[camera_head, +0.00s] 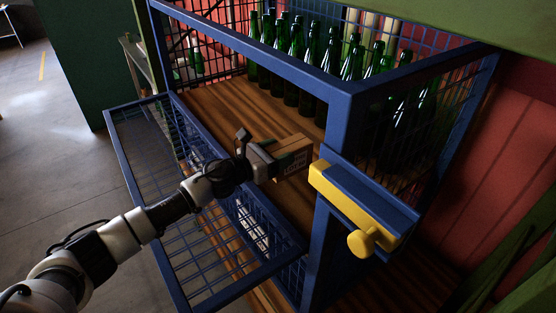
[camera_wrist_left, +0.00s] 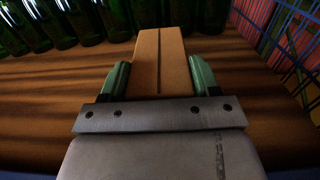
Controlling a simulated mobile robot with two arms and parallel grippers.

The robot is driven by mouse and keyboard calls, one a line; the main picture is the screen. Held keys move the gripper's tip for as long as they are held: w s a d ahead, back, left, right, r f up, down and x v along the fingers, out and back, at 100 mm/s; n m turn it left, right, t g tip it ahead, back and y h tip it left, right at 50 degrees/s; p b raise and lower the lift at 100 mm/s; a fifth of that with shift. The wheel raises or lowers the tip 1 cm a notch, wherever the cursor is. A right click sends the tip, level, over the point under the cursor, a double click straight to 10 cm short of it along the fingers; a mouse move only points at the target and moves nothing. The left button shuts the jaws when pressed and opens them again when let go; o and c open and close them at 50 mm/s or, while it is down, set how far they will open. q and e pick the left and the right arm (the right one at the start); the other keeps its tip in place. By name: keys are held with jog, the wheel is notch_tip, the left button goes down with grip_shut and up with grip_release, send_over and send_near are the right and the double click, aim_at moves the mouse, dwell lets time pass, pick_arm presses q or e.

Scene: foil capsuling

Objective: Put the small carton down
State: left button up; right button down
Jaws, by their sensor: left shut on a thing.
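The small brown carton (camera_head: 294,158) is inside the blue wire cage, over the wooden floor at the cage's open front. In the left wrist view the carton (camera_wrist_left: 160,60) lies between the green-padded fingers, with a dark seam along its top. My left gripper (camera_head: 272,160) is shut on it and reaches in from the left; it also shows in the left wrist view (camera_wrist_left: 160,82). I cannot tell whether the carton's underside touches the wood. My right gripper is not in view.
Several green bottles (camera_head: 294,62) stand in rows behind the carton. The wooden floor (camera_head: 215,107) is bare to the left of it. A blue mesh door (camera_head: 119,137) hangs open at the front. A yellow latch (camera_head: 352,202) sits on the right post.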

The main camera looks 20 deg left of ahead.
pick_arm(q)
jog(key=shift+f, duration=0.95)
jog(key=shift+f, duration=0.15)
jog(key=o, duration=1)
jog(key=shift+o, duration=0.2)
